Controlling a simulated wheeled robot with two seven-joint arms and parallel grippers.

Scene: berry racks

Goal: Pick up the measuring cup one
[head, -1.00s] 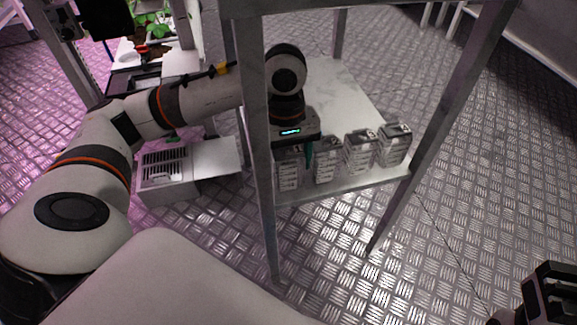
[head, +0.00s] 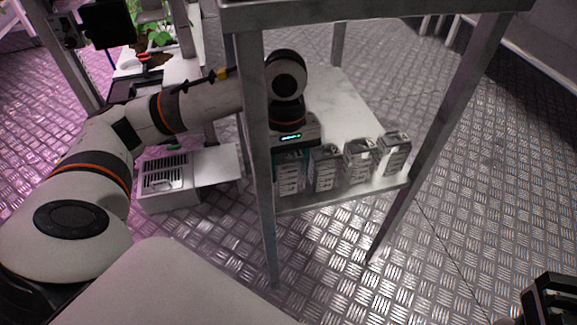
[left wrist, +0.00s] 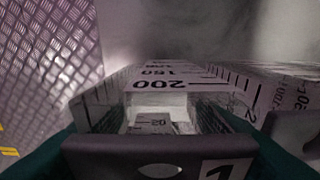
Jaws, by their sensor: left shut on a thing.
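Several clear measuring cups with dark scale marks stand in a row on the shelf in the head view. Measuring cup one (head: 289,184) is the leftmost. In the left wrist view the cup (left wrist: 160,84) fills the middle, and its dark tab (left wrist: 165,160) bears a "1". My left gripper (head: 291,158) reaches down over this cup from behind the shelf post and is shut on it. Its teal fingers show at both sides of the cup in the wrist view. The cup appears still at shelf level. My right gripper (head: 552,298) is at the bottom right corner, partly cut off, away from the shelf.
Other cups stand close to the right of the held one: a second (head: 326,172), a third (head: 359,160) and a fourth (head: 393,154). The pale shelf board (head: 350,105) is bare behind them. Metal posts (head: 255,150) and an upper rail (head: 380,8) frame the shelf.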

